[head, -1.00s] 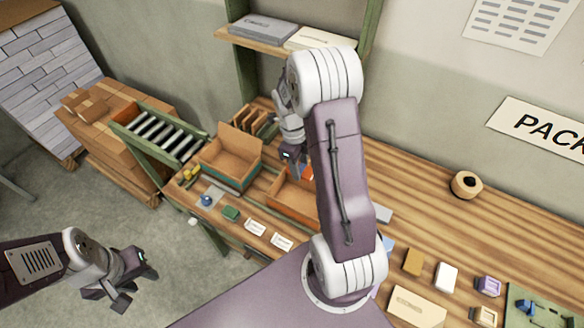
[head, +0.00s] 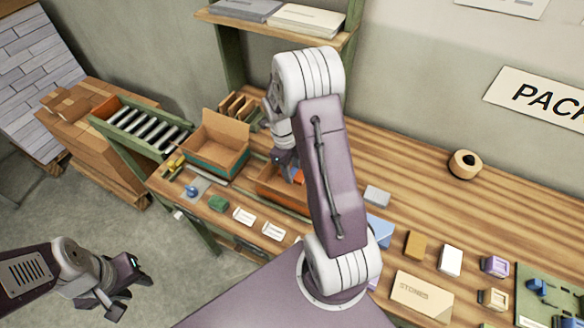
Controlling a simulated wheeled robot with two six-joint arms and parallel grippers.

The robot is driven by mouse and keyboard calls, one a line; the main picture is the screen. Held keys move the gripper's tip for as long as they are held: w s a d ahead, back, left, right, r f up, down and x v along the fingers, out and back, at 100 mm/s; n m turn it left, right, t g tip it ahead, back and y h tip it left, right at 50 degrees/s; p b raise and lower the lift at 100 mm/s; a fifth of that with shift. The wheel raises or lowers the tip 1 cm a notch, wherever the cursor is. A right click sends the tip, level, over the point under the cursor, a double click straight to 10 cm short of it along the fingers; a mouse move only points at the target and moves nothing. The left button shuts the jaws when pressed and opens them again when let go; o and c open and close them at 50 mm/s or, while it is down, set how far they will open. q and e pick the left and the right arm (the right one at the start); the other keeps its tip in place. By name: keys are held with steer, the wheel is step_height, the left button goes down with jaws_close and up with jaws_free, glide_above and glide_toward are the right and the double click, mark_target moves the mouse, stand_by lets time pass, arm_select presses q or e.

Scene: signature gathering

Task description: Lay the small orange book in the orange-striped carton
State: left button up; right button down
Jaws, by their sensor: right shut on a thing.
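The orange-striped carton (head: 268,195) stands open on the workbench, partly hidden behind my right arm. My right gripper (head: 288,168) points down over the carton and is shut on the small orange book (head: 298,177). Only a small orange part of the book shows beside the arm, at about the level of the carton's opening. I cannot tell whether it touches the carton's floor. My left gripper (head: 125,288) is open and empty, over the floor at the lower left, away from the bench.
A teal-striped carton (head: 213,162) with raised flaps stands left of the orange-striped one. White cards (head: 244,216) and a green item (head: 218,203) lie along the front edge. A grey block (head: 377,195) and several small boxes lie to the right. A shelf (head: 280,28) hangs behind.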

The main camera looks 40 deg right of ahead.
mark_target(293, 192)
step_height(293, 192, down, 8)
steer(key=b, duration=0.5)
steer(key=shift+w+f+b, duration=0.1)
steer(key=shift+f+b, duration=0.05)
steer(key=shift+b, duration=0.2)
steer(key=shift+f+b, duration=0.55)
steer(key=shift+f, duration=0.05)
steer(key=c, duration=0.8)
jaws_free()
steer(key=shift+o, duration=0.2)
step_height(293, 192, up, 17)
steer(key=p, duration=1.3)
steer(key=shift+p, duration=0.3)
